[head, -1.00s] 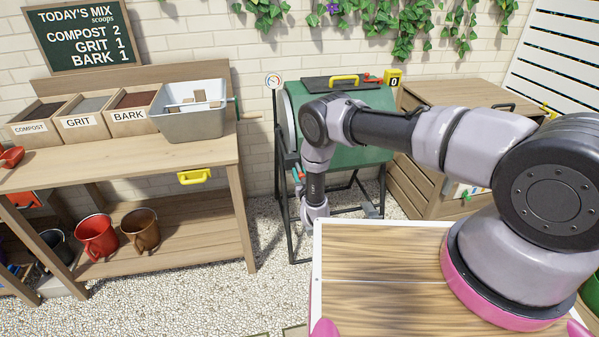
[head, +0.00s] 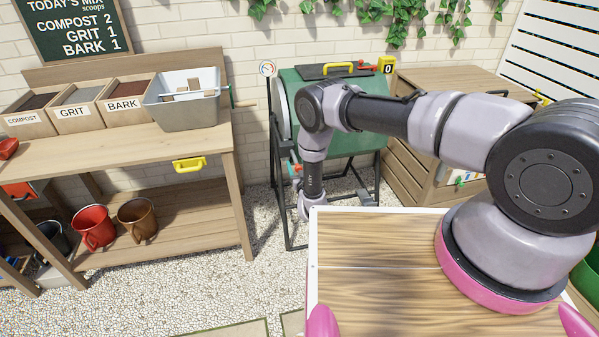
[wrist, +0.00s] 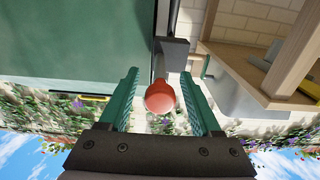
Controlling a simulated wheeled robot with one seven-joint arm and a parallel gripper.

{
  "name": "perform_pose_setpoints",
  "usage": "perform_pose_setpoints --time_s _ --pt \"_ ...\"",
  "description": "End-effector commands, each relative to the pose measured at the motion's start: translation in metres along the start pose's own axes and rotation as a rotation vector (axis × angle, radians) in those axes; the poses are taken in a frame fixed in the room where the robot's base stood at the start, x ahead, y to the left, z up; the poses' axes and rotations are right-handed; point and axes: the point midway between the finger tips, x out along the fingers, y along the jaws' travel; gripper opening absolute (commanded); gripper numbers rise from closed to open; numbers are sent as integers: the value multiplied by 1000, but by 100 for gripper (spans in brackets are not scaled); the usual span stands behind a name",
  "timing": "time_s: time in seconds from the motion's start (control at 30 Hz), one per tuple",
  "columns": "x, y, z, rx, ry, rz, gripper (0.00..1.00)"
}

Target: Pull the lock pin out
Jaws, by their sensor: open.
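The lock pin's round red knob (wrist: 160,97) sits between my gripper's two green fingers in the wrist view, with a visible gap on each side. Its shaft runs toward a dark grey bracket (wrist: 173,54) beside the green drum (wrist: 75,38). My gripper (wrist: 160,73) is open around the knob and not closed on it. In the head view the drum (head: 345,150) stands on a dark frame behind my arm. A small orange-red spot shows by the frame's left side there; my fingers are mostly hidden.
A wooden potting bench (head: 120,152) with bins and a grey tub (head: 187,105) stands left of the drum. A wooden crate cabinet (head: 425,175) stands to its right. Gravel floor (head: 200,285) lies open in front.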

Motion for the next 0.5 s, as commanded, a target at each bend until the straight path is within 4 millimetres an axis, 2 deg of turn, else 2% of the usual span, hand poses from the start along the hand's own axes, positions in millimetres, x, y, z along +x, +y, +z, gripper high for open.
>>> perform_pose_setpoints --time_s 0.3,0.5 --pt "-62 0 1 -2 -4 1 65" --pt "-92 0 1 -1 -3 1 65"
